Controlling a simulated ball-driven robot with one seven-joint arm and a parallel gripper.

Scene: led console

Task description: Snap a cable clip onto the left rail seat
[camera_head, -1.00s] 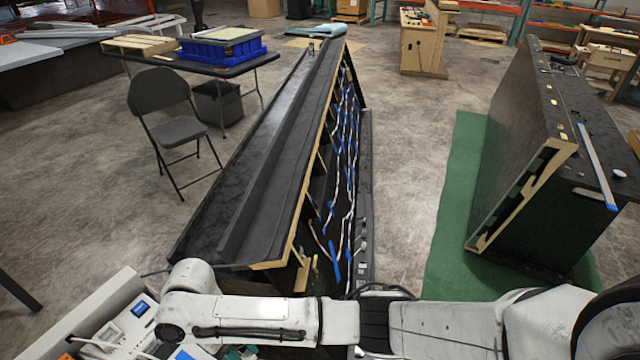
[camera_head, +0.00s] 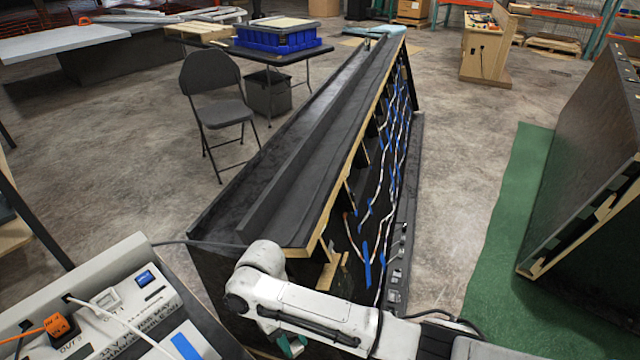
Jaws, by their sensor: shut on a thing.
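A pale console (camera_head: 110,310) fills the lower left corner, with port labels, a grey-white plug on a white cable (camera_head: 108,298), an orange plug (camera_head: 58,326) and blue pieces. My white arm (camera_head: 310,310) reaches from the bottom right to a bend just right of the console. My gripper is not visible; the arm's end drops below the bend and out of sight. A small teal piece (camera_head: 292,345) shows under the arm, and I cannot tell what it is. I cannot make out the left rail seat or a cable clip for certain.
A long black slanted frame (camera_head: 295,165) with wires and blue tape along its open side stands ahead. Small grey fittings (camera_head: 396,272) lie on a dark strip on its right. A folding chair (camera_head: 213,100) is at its left. A green mat (camera_head: 495,285) lies to the right.

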